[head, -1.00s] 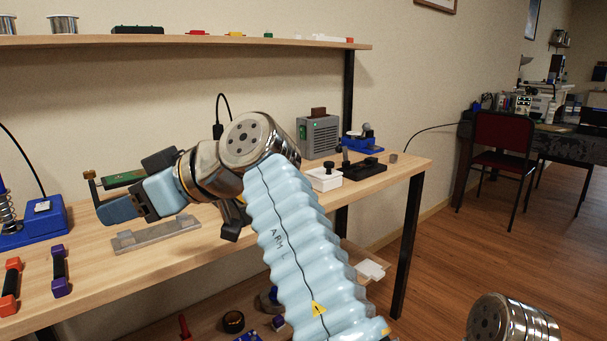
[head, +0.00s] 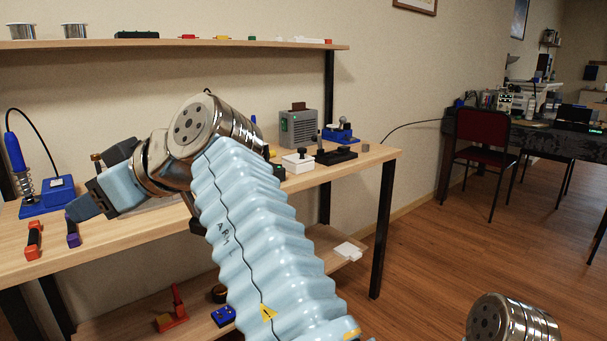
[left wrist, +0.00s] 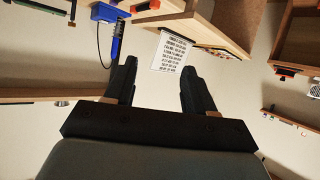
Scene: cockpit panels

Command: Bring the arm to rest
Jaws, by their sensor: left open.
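My left arm, in a pale blue ribbed sleeve, rises across the middle of the head view and bends left at a metal joint. Its gripper (head: 76,208) points left above the workbench (head: 160,235), in front of its left part. In the left wrist view the two dark fingers (left wrist: 158,78) stand apart with nothing between them, so it is open and empty. Only a metal joint of my right arm shows at the lower right of the head view; my right gripper is out of view.
A soldering iron and blue stand (head: 45,195) are close beyond the left gripper. An orange-ended black handle (head: 34,240) lies near it. A grey box (head: 298,128) and a white box (head: 297,162) stand farther right. Open floor (head: 430,270) lies right of the bench.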

